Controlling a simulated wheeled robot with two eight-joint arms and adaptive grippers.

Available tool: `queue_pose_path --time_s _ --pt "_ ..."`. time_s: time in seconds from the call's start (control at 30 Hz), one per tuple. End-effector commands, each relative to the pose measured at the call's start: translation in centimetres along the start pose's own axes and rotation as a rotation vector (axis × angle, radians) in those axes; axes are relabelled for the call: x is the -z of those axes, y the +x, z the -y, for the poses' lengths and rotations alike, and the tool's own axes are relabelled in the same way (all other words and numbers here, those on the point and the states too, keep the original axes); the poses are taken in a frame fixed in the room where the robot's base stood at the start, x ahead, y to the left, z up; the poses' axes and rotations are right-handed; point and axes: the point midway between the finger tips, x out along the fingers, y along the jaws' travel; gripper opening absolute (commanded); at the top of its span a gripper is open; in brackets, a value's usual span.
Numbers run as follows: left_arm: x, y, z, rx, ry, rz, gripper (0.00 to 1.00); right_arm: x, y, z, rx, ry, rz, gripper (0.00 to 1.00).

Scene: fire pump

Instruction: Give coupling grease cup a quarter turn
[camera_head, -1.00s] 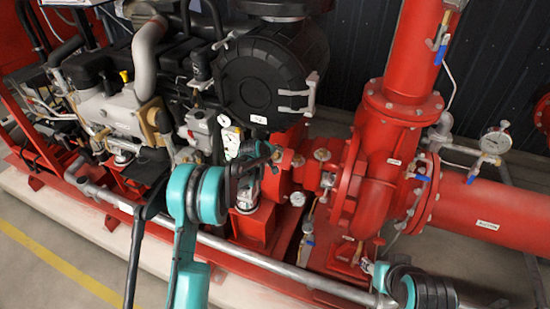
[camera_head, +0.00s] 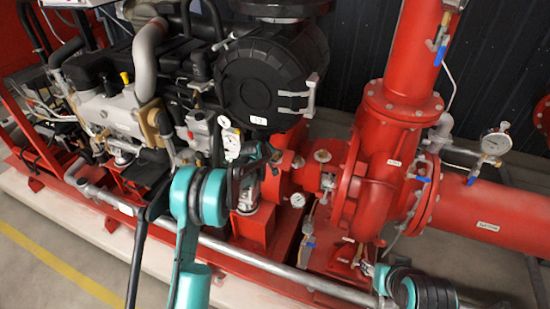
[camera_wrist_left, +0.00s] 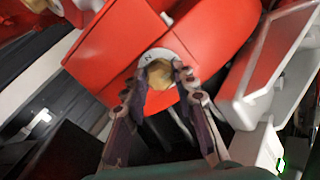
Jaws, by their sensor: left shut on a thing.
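The coupling grease cup (camera_wrist_left: 160,74) shows in the left wrist view as a brass-coloured knob at the centre, seated on a red housing with a pale, lettered ring around it. My left gripper (camera_wrist_left: 160,84) has its two fingers on opposite sides of the cup and is shut on it. In the head view, my left gripper (camera_head: 268,158) reaches the red coupling area right of the engine; the gripped cup cannot be made out there.
The black engine housing (camera_head: 262,82) stands just behind the left gripper. The red pump casing (camera_head: 372,185), small gauge (camera_head: 297,200) and grey rail (camera_head: 245,250) are close by. Open floor (camera_head: 50,270) lies at the lower left.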

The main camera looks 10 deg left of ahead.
Motion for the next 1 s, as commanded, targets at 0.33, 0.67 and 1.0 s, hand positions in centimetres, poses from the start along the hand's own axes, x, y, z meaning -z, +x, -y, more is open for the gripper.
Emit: queue_pose_path --time_s 0.33,0.67,1.0 --pt "-0.1 0.1 0.1 0.011 0.246 0.001 0.0 -0.4 0.5 0.0 0.0 0.0 0.0 0.41" --pt "-0.1 0.1 0.1 0.025 0.562 0.001 0.0 -0.7 0.9 0.0 0.0 0.0 0.0 0.41" --pt "-0.1 0.0 0.0 0.038 0.884 0.002 0.0 -0.9 1.3 0.0 0.0 0.0 0.0 0.41"
